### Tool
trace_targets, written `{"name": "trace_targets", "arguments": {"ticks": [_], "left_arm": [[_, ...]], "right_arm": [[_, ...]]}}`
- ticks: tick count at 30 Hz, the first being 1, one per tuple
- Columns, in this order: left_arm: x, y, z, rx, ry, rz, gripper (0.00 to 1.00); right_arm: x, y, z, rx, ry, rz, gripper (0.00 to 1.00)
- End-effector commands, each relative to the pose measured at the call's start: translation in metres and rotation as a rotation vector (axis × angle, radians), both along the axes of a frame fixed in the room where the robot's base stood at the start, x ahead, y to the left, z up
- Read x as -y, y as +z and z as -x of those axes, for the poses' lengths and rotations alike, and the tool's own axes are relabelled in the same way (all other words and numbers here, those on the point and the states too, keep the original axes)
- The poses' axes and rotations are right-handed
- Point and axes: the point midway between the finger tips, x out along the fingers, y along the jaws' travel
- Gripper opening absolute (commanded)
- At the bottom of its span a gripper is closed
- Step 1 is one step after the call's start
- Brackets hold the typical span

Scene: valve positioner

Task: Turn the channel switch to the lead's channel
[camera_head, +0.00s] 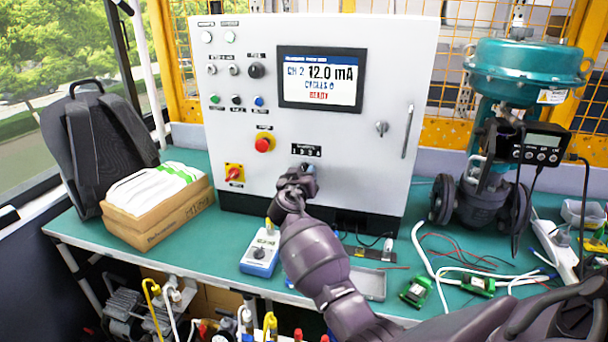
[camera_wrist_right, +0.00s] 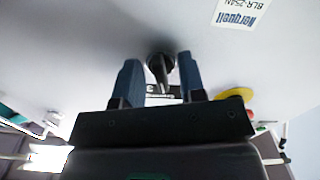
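In the right wrist view the gripper (camera_wrist_right: 158,76) is open, one blue finger on each side of the knob with small gaps. The pointer's setting cannot be read. My left gripper is not in view.
A blue handheld meter (camera_head: 260,252), a grey tray (camera_head: 367,283) and green circuit boards (camera_head: 416,292) lie in front of the cabinet. Red and black leads (camera_head: 455,250) and a white cable lie at right beside the teal valve (camera_head: 520,75). A cardboard box (camera_head: 160,215) stands left.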

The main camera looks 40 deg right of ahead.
Motion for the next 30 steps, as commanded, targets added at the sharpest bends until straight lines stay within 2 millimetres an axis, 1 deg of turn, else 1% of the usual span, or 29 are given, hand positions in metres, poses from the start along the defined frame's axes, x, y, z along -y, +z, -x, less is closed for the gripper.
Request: {"name": "trace_targets", "arguments": {"ticks": [7,8,12,14,20,27,30], "left_arm": [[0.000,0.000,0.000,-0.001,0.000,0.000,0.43],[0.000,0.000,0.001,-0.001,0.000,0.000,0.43],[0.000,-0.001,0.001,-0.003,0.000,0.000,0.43],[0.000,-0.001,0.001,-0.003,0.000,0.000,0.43],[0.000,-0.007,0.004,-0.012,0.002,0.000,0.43],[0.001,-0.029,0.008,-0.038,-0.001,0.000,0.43],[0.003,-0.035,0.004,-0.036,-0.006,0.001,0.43]], "right_arm": [[0.000,0.000,0.000,0.000,0.000,0.000,0.37],[0.000,0.000,0.000,0.000,0.000,0.000,0.34],[0.000,0.000,0.000,0.000,0.000,0.000,0.13],[0.000,0.000,0.000,0.000,0.000,0.000,0.04],[0.000,-0.003,0.000,0.011,0.001,-0.011,0.04],[-0.001,-0.009,-0.001,0.090,0.000,-0.082,0.04],[-0.001,-0.011,-0.001,0.140,-0.001,-0.126,0.04]]}}
